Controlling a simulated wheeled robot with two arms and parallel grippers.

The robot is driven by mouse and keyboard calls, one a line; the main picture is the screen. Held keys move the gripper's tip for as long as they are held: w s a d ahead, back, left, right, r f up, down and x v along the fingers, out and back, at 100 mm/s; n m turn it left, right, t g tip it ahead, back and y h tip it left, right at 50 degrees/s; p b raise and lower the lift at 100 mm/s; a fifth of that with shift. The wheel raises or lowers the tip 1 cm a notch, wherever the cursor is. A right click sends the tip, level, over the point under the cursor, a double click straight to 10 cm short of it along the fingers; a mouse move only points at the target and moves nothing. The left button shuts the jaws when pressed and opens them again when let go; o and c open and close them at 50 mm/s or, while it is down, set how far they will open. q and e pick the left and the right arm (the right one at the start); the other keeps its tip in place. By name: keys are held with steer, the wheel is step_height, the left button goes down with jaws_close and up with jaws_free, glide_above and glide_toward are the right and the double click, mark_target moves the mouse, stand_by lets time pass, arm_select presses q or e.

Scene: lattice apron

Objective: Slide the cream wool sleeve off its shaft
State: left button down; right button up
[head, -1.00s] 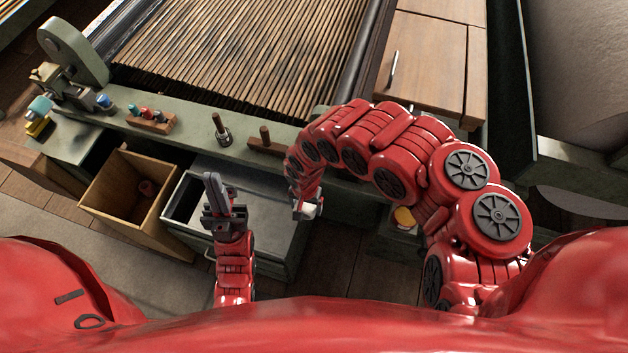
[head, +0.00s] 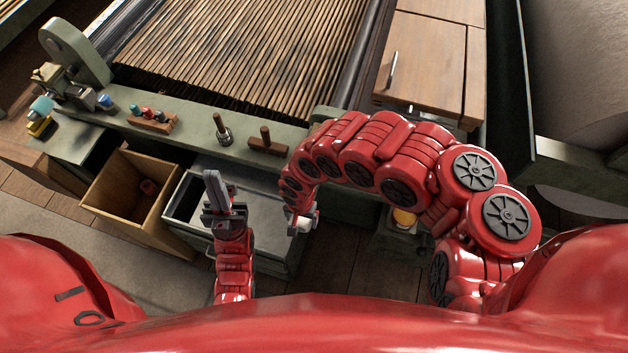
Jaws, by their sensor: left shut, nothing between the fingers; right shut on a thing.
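My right gripper (head: 298,222) hangs over the right side of the grey drawer box, its fingers mostly hidden by its own arm. It is shut on a small cream piece (head: 305,226), which looks like the cream wool sleeve. My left gripper (head: 215,190) is shut and empty, pointing up the picture over the drawer box's left part. A dark upright shaft (head: 221,127) with a metal collar stands bare on the green apron ledge. A brown peg (head: 265,134) stands bare on a wooden block right of it. I cannot tell which shaft the sleeve belongs to.
An open wooden bin (head: 165,213) with a small dark reddish thing inside stands left of the grey drawer box (head: 184,186). A wooden rack (head: 152,121) holds several coloured pegs on the ledge. The slatted lattice (head: 240,55) lies behind. A yellow-topped thing (head: 403,217) is near my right arm.

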steer(key=shift+s, duration=0.15)
steer(key=shift+s+a+r+p, duration=0.25)
steer(key=shift+s+r+p, duration=0.4)
steer(key=shift+r+p, duration=0.05)
steer(key=s+p, duration=0.1)
steer(key=s+a+r+p, duration=0.1)
steer(key=shift+s+r+p, duration=0.3)
steer(key=shift+p, duration=0.1)
steer(key=shift+d, duration=0.1)
